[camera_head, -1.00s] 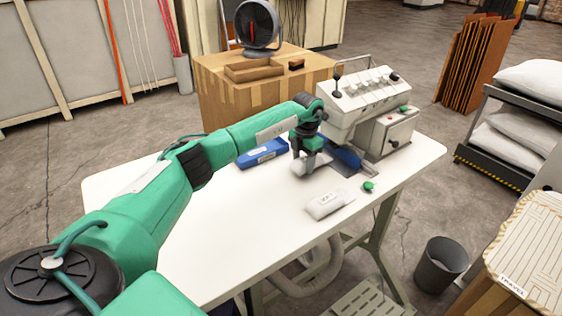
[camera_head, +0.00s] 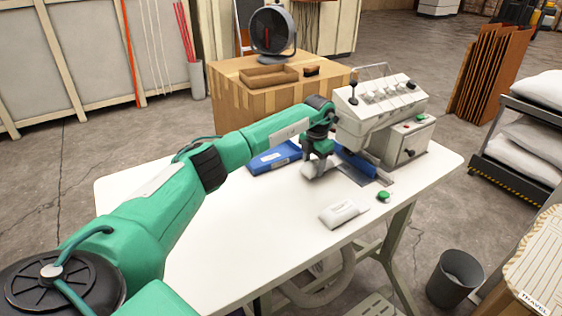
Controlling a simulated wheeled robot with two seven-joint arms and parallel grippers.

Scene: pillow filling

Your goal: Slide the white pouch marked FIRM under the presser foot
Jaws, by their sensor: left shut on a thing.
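My left gripper (camera_head: 316,160) points down over the white table in front of the sewing machine (camera_head: 378,112). It is shut on a white pouch (camera_head: 312,172), which lies low at or just above the tabletop, left of the machine's blue part (camera_head: 355,161). The gripper covers much of this pouch and its marking cannot be seen. A second white pouch (camera_head: 343,214) lies flat on the table nearer to me; its print is too small to read. The presser foot cannot be made out behind the gripper and machine head. My right gripper is out of view.
A green button (camera_head: 383,196) sits right of the loose pouch. The front left of the table (camera_head: 235,245) is clear.

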